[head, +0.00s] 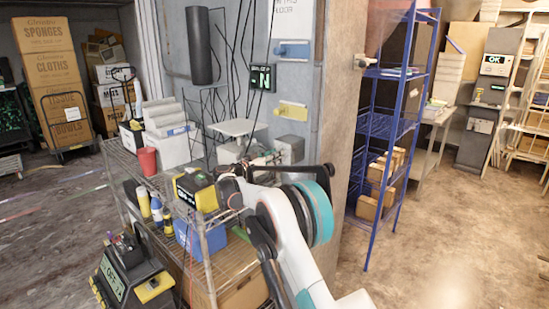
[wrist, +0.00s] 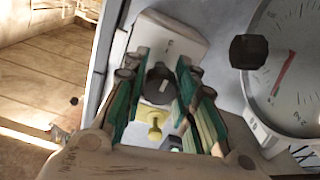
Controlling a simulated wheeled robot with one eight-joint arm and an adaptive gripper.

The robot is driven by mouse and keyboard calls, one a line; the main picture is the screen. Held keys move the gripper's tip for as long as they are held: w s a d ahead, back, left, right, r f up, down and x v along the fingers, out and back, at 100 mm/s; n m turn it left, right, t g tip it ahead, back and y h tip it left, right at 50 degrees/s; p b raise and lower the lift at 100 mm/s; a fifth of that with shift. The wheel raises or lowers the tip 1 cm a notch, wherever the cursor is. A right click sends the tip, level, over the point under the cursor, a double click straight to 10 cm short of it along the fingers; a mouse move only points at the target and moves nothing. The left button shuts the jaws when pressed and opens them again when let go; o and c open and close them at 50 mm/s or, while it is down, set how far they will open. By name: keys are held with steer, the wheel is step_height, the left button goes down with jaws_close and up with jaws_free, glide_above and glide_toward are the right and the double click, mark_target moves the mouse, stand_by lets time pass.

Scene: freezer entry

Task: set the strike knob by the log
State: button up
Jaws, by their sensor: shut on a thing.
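In the wrist view, a dark grey round knob (wrist: 159,84) with a pale mark sits between the green-lined fingers of my gripper (wrist: 158,92). The fingers are shut on it from both sides. A pale plate (wrist: 172,40) lies behind it, and a small yellow knob-like part (wrist: 155,126) shows just below it. In the head view, my gripper (head: 232,181) is over the wire rack, and the held knob cannot be made out. I cannot tell which item is the log; a sheet with partly readable print (head: 291,18) is on the grey wall.
A dial gauge (wrist: 290,80) and a dark hexagonal knob (wrist: 248,52) are close right of the fingers. The wire rack (head: 125,165) holds a yellow-and-black device (head: 195,189) and a red cup (head: 148,161). Blue shelving (head: 380,127) stands right; the floor beyond it is open.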

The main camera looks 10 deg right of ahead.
steer(key=shift+n, duration=0.3)
steer(key=n+p, duration=0.1)
steer(key=n, duration=0.2)
steer(key=shift+n, duration=0.4)
steer(key=n, duration=0.4)
steer(key=shift+n+p, duration=0.3)
steer(key=n, duration=0.8)
steer(key=shift+n+p, duration=0.3)
steer(key=shift+p, duration=0.05)
steer(key=o, duration=1.1)
